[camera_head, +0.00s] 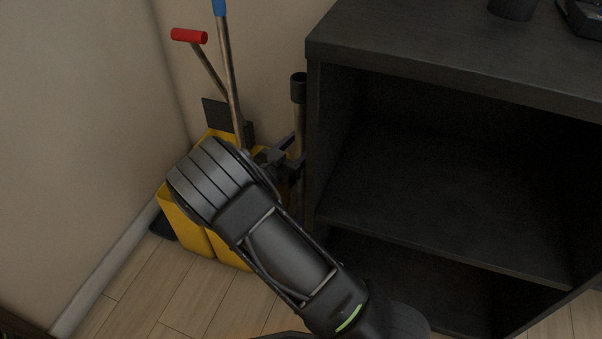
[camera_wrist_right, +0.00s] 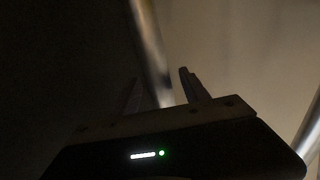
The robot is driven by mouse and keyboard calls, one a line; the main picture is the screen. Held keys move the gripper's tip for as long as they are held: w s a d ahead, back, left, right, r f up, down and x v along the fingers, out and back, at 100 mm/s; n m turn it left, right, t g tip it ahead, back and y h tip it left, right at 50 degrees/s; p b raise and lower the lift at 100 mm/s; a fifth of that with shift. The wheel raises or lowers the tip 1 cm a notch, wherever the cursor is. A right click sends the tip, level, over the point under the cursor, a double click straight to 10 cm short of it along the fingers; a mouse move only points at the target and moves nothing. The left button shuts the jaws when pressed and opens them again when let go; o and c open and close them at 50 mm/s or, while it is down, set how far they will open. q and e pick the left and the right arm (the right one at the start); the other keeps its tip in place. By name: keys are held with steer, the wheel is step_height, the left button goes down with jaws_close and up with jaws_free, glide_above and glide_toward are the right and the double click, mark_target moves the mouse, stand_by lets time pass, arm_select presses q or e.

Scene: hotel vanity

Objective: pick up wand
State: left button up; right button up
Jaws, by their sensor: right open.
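A thin metal pole with a black top, which I take to be the wand (camera_head: 298,90), stands nearly upright in the corner beside the dark cabinet. My right gripper (camera_head: 291,157) is open at the pole's middle. In the right wrist view the pole (camera_wrist_right: 150,45) runs down between the two fingers (camera_wrist_right: 160,92) of my gripper. One finger is very dark there, and I cannot tell whether either touches the pole. My right arm hides the pole's lower part in the head view. My left gripper is not in view.
A yellow bucket (camera_head: 174,203) stands behind my right arm. A red-handled tool (camera_head: 190,36) and a blue-topped pole (camera_head: 225,55) lean there against the wall. The dark shelved cabinet (camera_head: 455,60) stands close on the right. Bare wood floor (camera_head: 190,300) shows at lower left.

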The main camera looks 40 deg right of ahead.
steer(key=shift+c, duration=0.4)
jaws_close()
stand_by(1.0)
